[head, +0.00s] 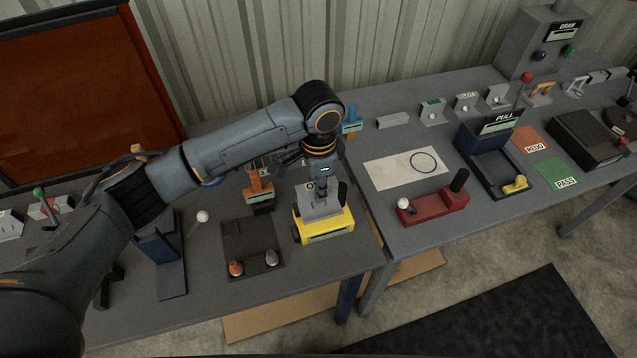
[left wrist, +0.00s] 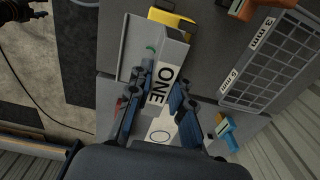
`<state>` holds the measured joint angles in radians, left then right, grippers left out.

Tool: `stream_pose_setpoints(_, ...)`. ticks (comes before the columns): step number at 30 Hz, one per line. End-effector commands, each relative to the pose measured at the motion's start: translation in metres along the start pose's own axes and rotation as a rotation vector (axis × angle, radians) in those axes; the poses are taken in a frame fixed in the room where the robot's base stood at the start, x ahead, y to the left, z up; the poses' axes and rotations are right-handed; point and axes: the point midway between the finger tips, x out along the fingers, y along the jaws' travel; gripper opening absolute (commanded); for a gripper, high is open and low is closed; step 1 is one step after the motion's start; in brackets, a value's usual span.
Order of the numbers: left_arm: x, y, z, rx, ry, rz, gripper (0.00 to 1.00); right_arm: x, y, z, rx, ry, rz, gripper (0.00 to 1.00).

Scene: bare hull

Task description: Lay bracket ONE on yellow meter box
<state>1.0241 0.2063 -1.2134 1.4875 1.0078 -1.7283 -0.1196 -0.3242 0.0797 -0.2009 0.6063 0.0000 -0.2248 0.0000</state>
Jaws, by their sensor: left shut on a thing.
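The yellow meter box (head: 327,226) stands near the right front corner of the left bench. Its yellow edge also shows in the left wrist view (left wrist: 172,18). My left gripper (head: 322,184) is above the box, pointing down, shut on bracket ONE. The bracket (head: 318,203) is a grey piece that overlaps the box's top in the head view; I cannot tell whether they touch. In the left wrist view the bracket's white ONE label (left wrist: 165,84) shows between the fingers. A dark hand, apparently my right gripper (left wrist: 38,12), is at the upper left corner; its fingers are unclear.
An orange stand (head: 258,190) is close left of the box. A dark tray (head: 238,234) with two knobs lies to the left. A blue piece (head: 351,122) stands behind. A white sheet with a circle (head: 395,171) and a red block (head: 430,210) are on the right bench.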

Motion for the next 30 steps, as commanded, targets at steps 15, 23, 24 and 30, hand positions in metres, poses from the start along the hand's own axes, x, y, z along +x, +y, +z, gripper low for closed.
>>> stream_pose_setpoints(15, 0.034, 0.000, 0.000, -0.001, 0.001, 0.002, 0.00, 0.005, 0.002, -0.040, 0.001, 0.059, 0.003, 0.40)
stream_pose_setpoints(23, 0.055, 0.000, 0.000, 0.000, 0.000, 0.002, 0.00, 0.012, 0.004, -0.019, 0.000, 0.029, 0.005, 0.40)
stream_pose_setpoints(24, 0.058, 0.000, 0.000, 0.000, 0.000, 0.002, 0.00, 0.013, 0.004, -0.019, 0.000, 0.029, 0.005, 0.40)
stream_pose_setpoints(30, 0.073, 0.001, 0.000, 0.000, 0.000, 0.002, 0.00, 0.018, 0.006, -0.021, 0.001, 0.033, 0.007, 0.40)
